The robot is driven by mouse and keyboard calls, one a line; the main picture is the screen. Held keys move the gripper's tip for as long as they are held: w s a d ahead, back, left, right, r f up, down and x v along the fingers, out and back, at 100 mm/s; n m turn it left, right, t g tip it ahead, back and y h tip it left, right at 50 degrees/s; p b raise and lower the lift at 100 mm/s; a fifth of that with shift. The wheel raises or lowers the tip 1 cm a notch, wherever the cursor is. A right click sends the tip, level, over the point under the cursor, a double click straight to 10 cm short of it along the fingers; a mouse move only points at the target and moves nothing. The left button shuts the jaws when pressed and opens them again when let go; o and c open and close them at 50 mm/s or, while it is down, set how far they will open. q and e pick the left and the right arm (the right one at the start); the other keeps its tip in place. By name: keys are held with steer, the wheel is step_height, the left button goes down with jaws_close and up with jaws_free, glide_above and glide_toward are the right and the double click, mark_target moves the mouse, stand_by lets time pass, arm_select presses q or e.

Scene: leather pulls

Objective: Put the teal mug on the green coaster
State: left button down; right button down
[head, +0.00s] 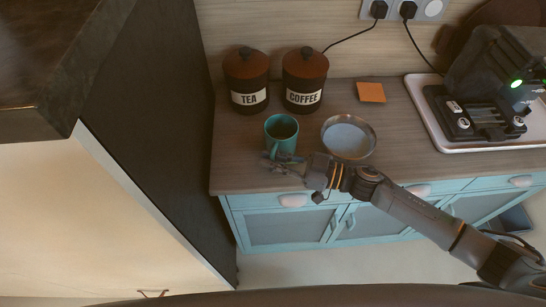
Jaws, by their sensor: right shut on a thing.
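The teal mug (281,134) stands upright near the front left of the wooden counter, its open top facing up. My right gripper (279,160) reaches in from the right along the counter's front edge. It is shut on the mug at its near side, where the handle is; the fingers are small and partly merge with the handle. Whether the mug touches the counter is hard to tell. I do not see a green coaster. My left gripper is not in view.
A tea canister (248,83) and a coffee canister (304,82) stand behind the mug. A metal bowl (366,153) is close on its right. An orange square (371,92) lies farther back. A white tray (424,104) holds a dark machine (490,75). A dark tall panel borders the left.

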steer(key=c, duration=1.8)
jaws_free()
steer(key=shift+f, duration=0.15)
steer(key=shift+c, duration=0.2)
steer(key=o, duration=0.4)
steer(key=shift+d, duration=0.2)
steer(key=shift+r+b+v, duration=0.1)
steer(key=shift+b+v, duration=0.65)
steer(key=shift+v, duration=2.15)
steer(key=shift+r+b+v, duration=0.15)
steer(key=shift+b+v, duration=0.55)
steer(key=shift+v, duration=2.25)
steer(key=shift+s, duration=0.1)
